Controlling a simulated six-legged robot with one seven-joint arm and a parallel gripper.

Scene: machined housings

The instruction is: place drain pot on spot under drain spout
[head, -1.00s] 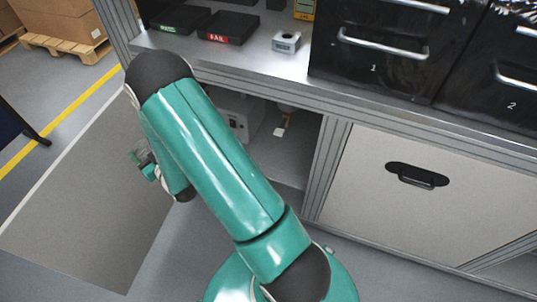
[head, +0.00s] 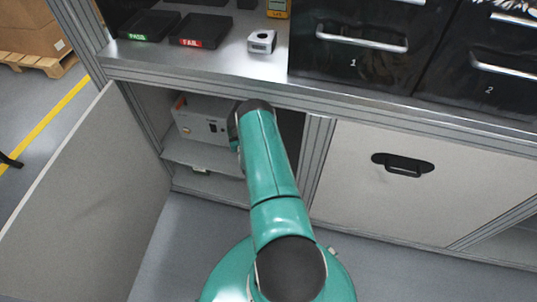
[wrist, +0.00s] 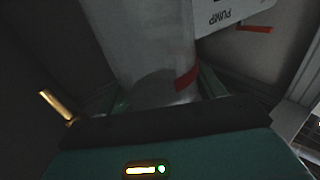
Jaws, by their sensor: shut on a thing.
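The drain pot, a pale grey cylinder with a red band (wrist: 150,45), fills the middle of the dark wrist view. My gripper (wrist: 163,88) is shut on it, with a teal finger on each side. In the head view my arm reaches into the open cabinet bay, and its own links hide the gripper and pot. A brass-coloured rod (wrist: 56,107) shows left of the pot in the wrist view; I cannot tell if it is the drain spout. The spot under the spout cannot be made out in either view.
A light box (head: 196,118) stands on the bay's shelf; a panel marked PUMP (wrist: 228,14) shows in the wrist view. The cabinet door (head: 90,190) stands open at left. Black trays (head: 200,30) and a small metal housing (head: 262,41) are on the bench above.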

